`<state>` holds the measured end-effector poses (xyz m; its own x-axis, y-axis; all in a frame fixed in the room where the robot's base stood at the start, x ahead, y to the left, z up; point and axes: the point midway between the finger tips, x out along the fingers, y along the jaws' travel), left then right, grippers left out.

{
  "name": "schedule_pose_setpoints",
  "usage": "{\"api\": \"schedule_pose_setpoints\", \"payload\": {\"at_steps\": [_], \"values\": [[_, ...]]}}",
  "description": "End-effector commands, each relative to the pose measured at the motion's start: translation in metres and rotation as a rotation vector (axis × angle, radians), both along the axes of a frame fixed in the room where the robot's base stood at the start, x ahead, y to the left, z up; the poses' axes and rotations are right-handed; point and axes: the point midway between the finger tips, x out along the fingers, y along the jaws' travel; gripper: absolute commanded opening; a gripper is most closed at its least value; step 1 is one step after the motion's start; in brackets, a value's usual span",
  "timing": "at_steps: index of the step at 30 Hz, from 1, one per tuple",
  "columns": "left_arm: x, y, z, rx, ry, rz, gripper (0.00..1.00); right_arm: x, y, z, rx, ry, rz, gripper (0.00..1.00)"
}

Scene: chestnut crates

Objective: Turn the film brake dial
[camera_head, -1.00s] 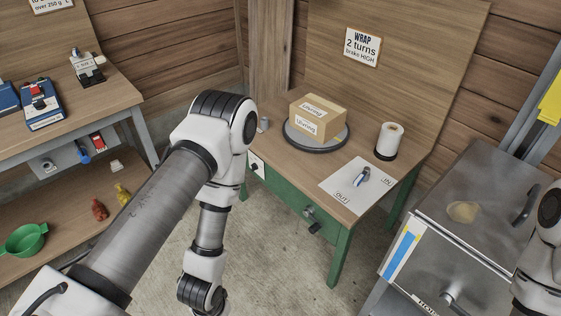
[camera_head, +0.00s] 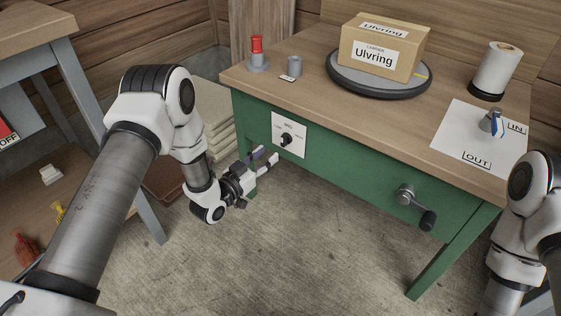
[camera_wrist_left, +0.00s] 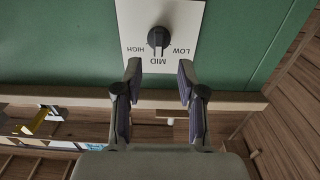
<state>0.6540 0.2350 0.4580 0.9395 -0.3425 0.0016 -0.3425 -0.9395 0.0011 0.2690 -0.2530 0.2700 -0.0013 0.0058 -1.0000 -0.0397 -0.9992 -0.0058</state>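The film brake dial (camera_head: 287,138) is a black knob on a white plate on the green front of the wrapping table (camera_head: 330,165). In the left wrist view the dial (camera_wrist_left: 158,38) appears upside down, with LOW, MID and HIGH around it, and its ridge looks lined up with MID. My left gripper (camera_head: 267,157) is open and empty, just in front of the plate and a little below it. In the wrist view its fingertips (camera_wrist_left: 159,68) stand apart on either side of the MID label, short of the knob. My right gripper is out of view.
A crank handle (camera_head: 415,205) sticks out of the table front to the right. On top are a boxed parcel (camera_head: 380,50) on a black turntable (camera_head: 378,88), a film roll (camera_head: 496,70) and a red-topped item (camera_head: 257,52). Open concrete floor (camera_head: 300,240) lies in front.

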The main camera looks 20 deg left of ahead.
Motion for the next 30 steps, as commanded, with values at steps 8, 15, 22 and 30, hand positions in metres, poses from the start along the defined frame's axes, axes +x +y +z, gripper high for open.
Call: {"api": "schedule_pose_setpoints", "payload": {"at_steps": [8, 15, 22, 30], "values": [[0.045, -0.017, -0.001, 0.001, -0.005, -0.003, 0.40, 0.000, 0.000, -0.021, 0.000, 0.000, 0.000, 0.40], [0.070, -0.026, 0.002, 0.001, 0.001, 0.000, 0.40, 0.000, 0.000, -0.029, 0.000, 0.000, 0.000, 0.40], [0.070, -0.026, 0.003, 0.001, 0.002, 0.001, 0.29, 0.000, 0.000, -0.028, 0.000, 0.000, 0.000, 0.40], [0.070, -0.026, 0.003, 0.000, 0.001, 0.001, 0.00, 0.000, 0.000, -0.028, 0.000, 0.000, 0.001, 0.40]]}}
